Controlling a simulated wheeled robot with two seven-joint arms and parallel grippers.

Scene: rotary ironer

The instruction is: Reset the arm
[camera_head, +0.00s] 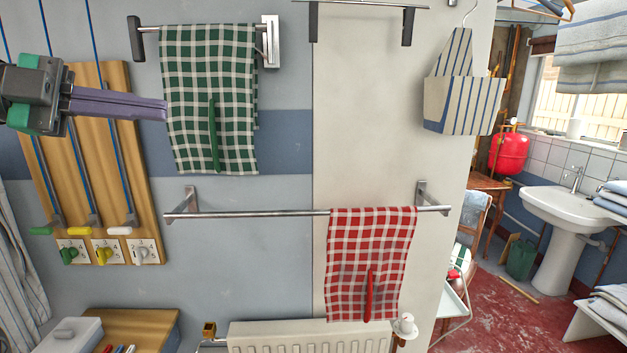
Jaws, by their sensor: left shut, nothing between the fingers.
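My left gripper (165,108) comes in from the left edge at upper left. Its fingers are shut with nothing between them and point right. The tips show at the left edge of a green checked towel (225,75), which hangs on an upper rail (150,29); I cannot tell whether they touch it. My right gripper is not in view.
A red checked towel (368,250) hangs on a lower rail (260,212) above a radiator (300,338). A wooden board (128,165) with cords and coloured knobs is behind my left gripper. A striped bag (460,95) hangs at the right. The wall between is bare.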

